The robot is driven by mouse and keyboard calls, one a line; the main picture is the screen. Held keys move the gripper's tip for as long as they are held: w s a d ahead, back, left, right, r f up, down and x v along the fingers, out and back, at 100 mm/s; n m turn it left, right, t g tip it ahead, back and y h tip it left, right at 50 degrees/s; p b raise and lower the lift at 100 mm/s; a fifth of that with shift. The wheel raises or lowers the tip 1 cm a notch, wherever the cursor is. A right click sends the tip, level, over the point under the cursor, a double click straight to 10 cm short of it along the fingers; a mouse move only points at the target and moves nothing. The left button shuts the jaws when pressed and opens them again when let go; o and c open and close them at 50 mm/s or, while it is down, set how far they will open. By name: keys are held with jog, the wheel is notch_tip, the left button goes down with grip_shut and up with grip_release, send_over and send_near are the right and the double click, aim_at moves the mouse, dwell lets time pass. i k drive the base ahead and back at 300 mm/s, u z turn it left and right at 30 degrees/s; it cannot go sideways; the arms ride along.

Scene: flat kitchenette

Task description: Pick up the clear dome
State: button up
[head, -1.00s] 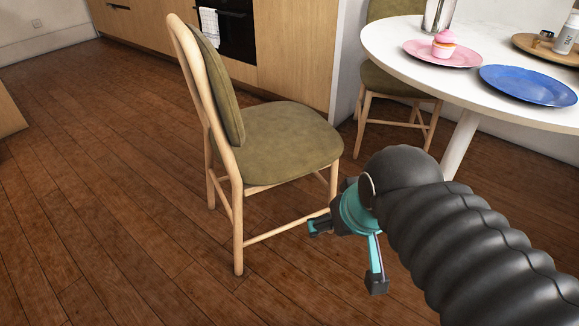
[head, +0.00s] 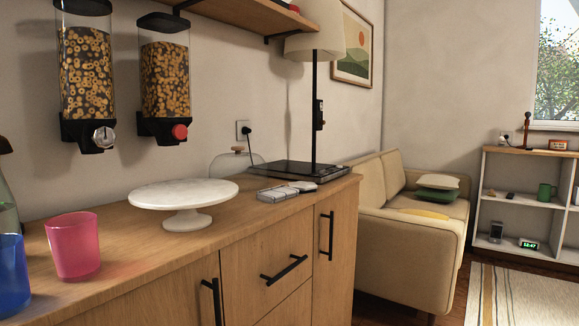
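The clear dome (head: 229,165) stands at the back of the wooden sideboard, close to the wall. It is a see-through glass cover with a small knob on top. The white cake stand (head: 184,193) is in front of it and hides part of its lower left. The lamp's dark base is just to its right. My gripper is not in view now.
The sideboard top (head: 130,236) also holds a pink cup (head: 74,246), a blue cup (head: 12,272), a lamp (head: 314,90) and small pale boxes (head: 278,194). Two cereal dispensers (head: 165,75) hang on the wall above. A sofa (head: 412,235) stands beyond the sideboard.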

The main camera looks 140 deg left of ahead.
aim_at(248, 170)
jog(key=u, duration=4.95)
